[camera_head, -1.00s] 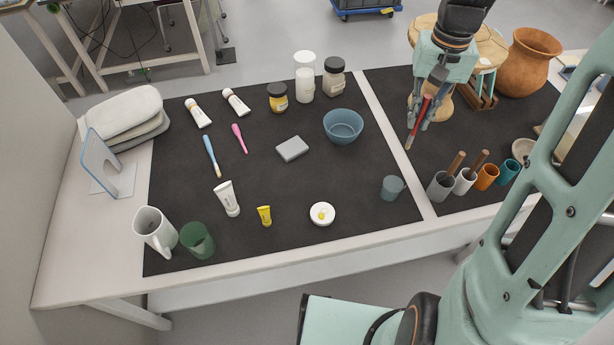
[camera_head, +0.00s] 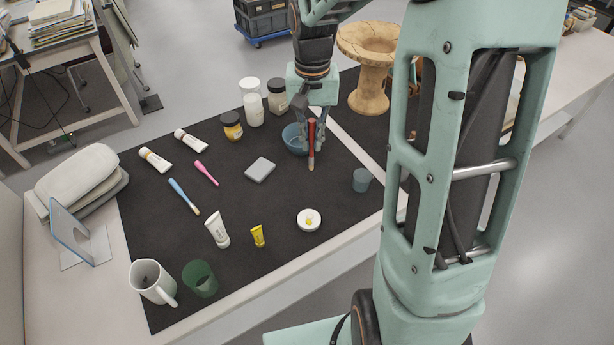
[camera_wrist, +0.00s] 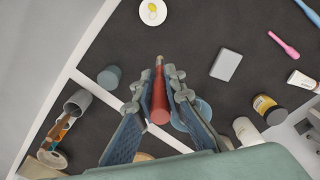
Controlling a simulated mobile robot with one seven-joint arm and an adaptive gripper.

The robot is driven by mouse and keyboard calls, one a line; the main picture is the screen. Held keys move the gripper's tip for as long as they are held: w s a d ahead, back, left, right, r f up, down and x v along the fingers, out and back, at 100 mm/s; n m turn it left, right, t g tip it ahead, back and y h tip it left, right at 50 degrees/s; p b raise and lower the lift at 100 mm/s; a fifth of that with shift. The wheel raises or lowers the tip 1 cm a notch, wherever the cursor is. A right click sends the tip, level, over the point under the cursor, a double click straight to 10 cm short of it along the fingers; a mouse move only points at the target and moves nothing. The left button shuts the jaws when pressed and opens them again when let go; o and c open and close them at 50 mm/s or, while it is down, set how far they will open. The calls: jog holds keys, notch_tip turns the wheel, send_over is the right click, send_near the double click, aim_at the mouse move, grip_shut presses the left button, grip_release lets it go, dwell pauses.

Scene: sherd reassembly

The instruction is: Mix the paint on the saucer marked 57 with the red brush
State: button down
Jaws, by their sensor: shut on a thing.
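My gripper (camera_head: 312,118) is shut on the red brush (camera_head: 311,146), which hangs upright with its pale tip down. It is above the mat, in front of the blue bowl (camera_head: 293,139). In the wrist view the red brush (camera_wrist: 160,100) lies between the fingers, its tip pointing away. The white saucer (camera_head: 309,220) with a dab of yellow paint lies on the mat, in front of the brush and apart from it. The saucer also shows in the wrist view (camera_wrist: 146,15). I cannot read any number on it.
A grey-blue cup (camera_head: 361,180) stands right of the saucer. A small yellow tube (camera_head: 257,236) and a white tube (camera_head: 217,230) lie to its left. A grey block (camera_head: 260,169) lies behind. The mat (camera_head: 270,200) around the saucer is mostly bare.

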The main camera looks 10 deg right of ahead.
jog(key=s+a+f+m, duration=0.1)
jog(key=s+f+m, duration=0.5)
jog(key=f+m, duration=0.4)
jog(key=shift+s+f+m, duration=0.35)
jog(key=shift+s+m, duration=0.05)
jog(key=shift+m, duration=0.4)
jog(key=shift+f+b, duration=0.3)
jog(key=shift+f, duration=0.05)
dwell(0.8)
jog(key=shift+a, duration=0.1)
jog(key=shift+s+a+b, duration=0.2)
jog(key=shift+a+b, duration=0.25)
jog(key=shift+a, duration=0.05)
jog(key=shift+s+a+b, duration=0.2)
jog(key=shift+a+b, duration=0.2)
jog(key=shift+a, duration=0.1)
dwell(2.2)
